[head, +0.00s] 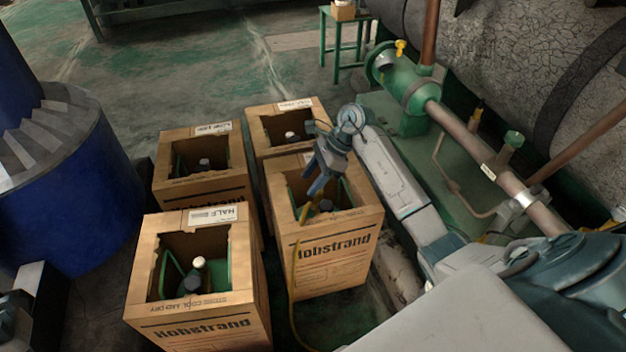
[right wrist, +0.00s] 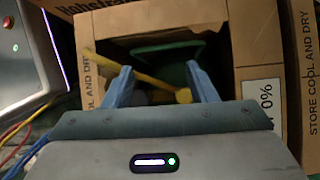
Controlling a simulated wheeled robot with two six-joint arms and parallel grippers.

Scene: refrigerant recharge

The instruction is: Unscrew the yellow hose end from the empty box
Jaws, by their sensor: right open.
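The empty box (head: 335,262) is the cardboard carton at the front right of the group. Its label ending in 0% (right wrist: 262,100) shows in the right wrist view. The yellow hose (head: 296,265) hangs over its front and runs into its open top. In the right wrist view the yellow hose end (right wrist: 183,96) lies between my right gripper's fingers, nearer the right one. A green cylinder (right wrist: 168,60) is inside. My right gripper (head: 317,187) is open and reaches down into the box opening. The valve under the hose end is mostly hidden. My left gripper is not in view.
Three other cartons stand close by: one labelled HALF (head: 190,310), one at back left (head: 200,195) and one behind (head: 262,130). Green pipework (head: 415,95) and a large tank (head: 500,60) are on the right. A blue machine (head: 70,170) stands left. Open floor lies behind.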

